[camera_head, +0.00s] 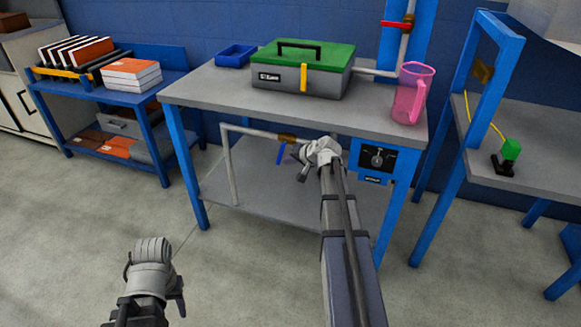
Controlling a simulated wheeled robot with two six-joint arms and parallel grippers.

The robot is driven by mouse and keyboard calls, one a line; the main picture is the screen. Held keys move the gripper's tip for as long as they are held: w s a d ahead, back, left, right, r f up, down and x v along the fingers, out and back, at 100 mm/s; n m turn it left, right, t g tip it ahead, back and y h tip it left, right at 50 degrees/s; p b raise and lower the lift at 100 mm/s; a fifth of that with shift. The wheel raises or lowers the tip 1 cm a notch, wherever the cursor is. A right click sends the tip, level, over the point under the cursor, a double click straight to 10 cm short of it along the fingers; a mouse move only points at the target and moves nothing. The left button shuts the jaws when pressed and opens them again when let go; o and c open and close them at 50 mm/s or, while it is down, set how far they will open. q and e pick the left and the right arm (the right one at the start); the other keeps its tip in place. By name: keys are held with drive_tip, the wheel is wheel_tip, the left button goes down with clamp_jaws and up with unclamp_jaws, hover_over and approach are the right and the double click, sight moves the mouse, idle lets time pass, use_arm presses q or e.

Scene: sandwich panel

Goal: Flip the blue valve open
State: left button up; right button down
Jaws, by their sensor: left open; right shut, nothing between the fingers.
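The blue valve (282,153) is a small blue lever hanging down, slightly tilted, from a brass fitting (287,138) on a pale pipe under the workbench top. My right gripper (301,169) is shut and empty, just right of and slightly below the lever. A small gap shows between them, though I cannot tell the depth. My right arm hides part of the area below the bench. My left gripper (153,278) is open and empty, low over the floor at the front left, well away from the valve.
The workbench (205,91) carries a green-lidded toolbox (302,75), a blue bin (236,55) and a pink jug (412,94). A red valve handle (397,24) is on the upper pipe. A blue control panel (374,160) sits right of my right gripper. A lower shelf (258,190) is below.

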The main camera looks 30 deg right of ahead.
drive_tip(key=w+a+r+m+t+y+b, duration=0.1)
drive_tip(key=w+a+m+t+y+b, duration=0.1)
drive_tip(key=t+b, duration=0.5)
drive_tip(key=shift+w+a+r+m+y+b, duration=0.3)
drive_tip(key=shift+w+a+y+b, duration=0.65)
drive_tip(key=shift+b, duration=1.4)
drive_tip(key=shift+w+a+r+h, duration=0.15)
drive_tip(key=shift+w+h, duration=0.1)
drive_tip(key=shift+w, duration=0.25)
drive_tip(key=s+d+f+b, duration=0.2)
drive_tip(key=s+f+b, duration=0.6)
drive_tip(key=shift+s+d+f, duration=0.15)
drive_tip(key=shift+s+f, duration=0.1)
drive_tip(key=shift+f, duration=0.1)
